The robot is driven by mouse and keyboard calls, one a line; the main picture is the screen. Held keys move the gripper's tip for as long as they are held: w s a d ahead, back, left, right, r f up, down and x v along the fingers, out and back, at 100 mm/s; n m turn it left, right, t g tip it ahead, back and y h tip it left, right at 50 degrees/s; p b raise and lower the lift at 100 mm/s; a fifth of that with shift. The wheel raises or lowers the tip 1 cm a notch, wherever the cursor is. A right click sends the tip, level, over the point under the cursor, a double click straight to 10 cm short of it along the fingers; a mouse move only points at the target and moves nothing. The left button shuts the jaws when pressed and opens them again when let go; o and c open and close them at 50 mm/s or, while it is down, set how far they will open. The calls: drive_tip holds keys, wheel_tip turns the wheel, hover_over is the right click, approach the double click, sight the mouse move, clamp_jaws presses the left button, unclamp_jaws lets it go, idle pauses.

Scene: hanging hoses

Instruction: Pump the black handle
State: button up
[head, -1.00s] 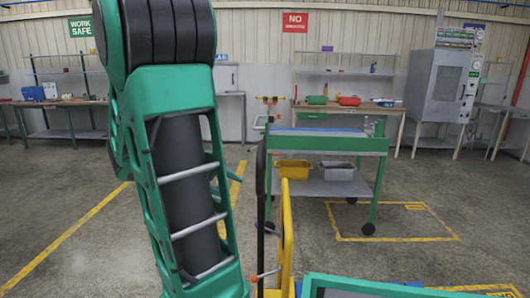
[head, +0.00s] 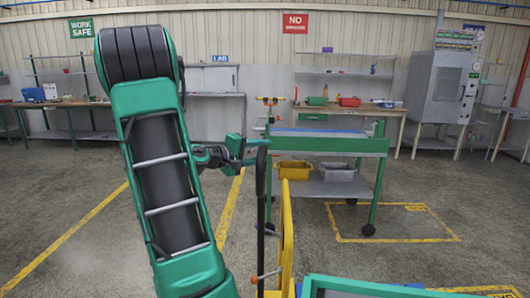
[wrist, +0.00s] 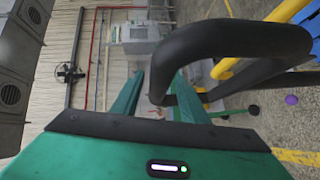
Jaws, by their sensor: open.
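The black handle (head: 262,190) is a tall dark bar with a curved top, standing beside a yellow frame (head: 287,235) in the head view. In the wrist view the handle (wrist: 235,40) is a thick bent black tube, close to the camera at the upper right. My gripper (head: 257,151) is beside the handle's top, on its left in the head view. Its green fingers (wrist: 155,98) are apart in the wrist view.
A green cart (head: 330,146) with a yellow bin (head: 295,170) and a grey bin (head: 337,172) stands behind the handle. A green-edged surface (head: 360,285) is at the bottom right. A purple ball (wrist: 291,99) shows at right in the wrist view. The floor to the left is open.

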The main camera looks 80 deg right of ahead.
drive_tip(key=shift+x, duration=1.85)
drive_tip(key=shift+c, duration=0.2)
clamp_jaws()
drive_tip(key=shift+w, duration=0.15)
